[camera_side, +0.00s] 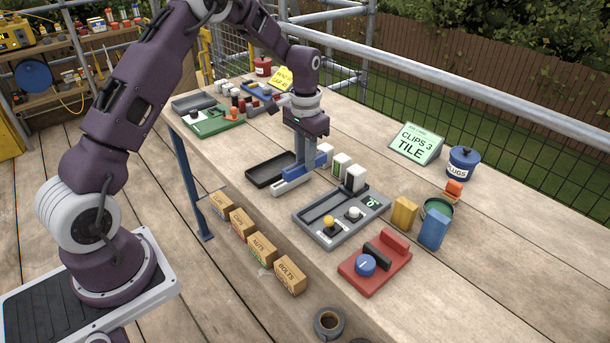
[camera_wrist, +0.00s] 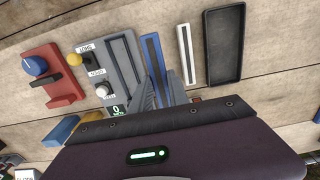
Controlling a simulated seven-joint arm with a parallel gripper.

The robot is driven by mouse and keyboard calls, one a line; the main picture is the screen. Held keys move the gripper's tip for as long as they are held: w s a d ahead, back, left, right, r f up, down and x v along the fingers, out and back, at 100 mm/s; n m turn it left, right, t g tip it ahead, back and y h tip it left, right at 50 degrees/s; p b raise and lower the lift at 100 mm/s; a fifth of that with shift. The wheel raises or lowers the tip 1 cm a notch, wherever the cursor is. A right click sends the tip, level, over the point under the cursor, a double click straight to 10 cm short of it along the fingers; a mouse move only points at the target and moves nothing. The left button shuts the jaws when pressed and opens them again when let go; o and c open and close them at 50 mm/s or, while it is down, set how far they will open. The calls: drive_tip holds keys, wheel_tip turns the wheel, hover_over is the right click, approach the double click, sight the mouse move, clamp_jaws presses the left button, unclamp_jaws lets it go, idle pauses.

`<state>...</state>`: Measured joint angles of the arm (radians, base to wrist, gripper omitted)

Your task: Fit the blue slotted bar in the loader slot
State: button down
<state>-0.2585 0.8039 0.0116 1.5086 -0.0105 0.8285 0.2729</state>
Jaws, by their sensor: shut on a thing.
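The loader (camera_side: 342,218) is a grey box with a long empty slot (camera_wrist: 123,62), a yellow-knobbed lever, a white knob and a small green display. A white slotted bar (camera_wrist: 187,55) lies close beside the blue one.
A black tray (camera_wrist: 224,45) lies beyond the white bar. A red fixture with a blue knob (camera_side: 374,264) is on the loader's other side. White blocks (camera_side: 355,178) stand behind the loader. Yellow (camera_side: 404,213) and blue (camera_side: 433,230) blocks stand to its right.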

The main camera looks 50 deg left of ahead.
drive_tip(key=d+r, duration=0.2)
drive_tip(key=d, duration=0.6)
drive_tip(key=shift+a+f, duration=0.2)
drive_tip(key=shift+f, duration=3.7)
drive_tip(key=shift+f, duration=0.5)
drive_tip(key=c, duration=1.2)
unclamp_jaws()
wheel_tip(320, 180, up, 7)
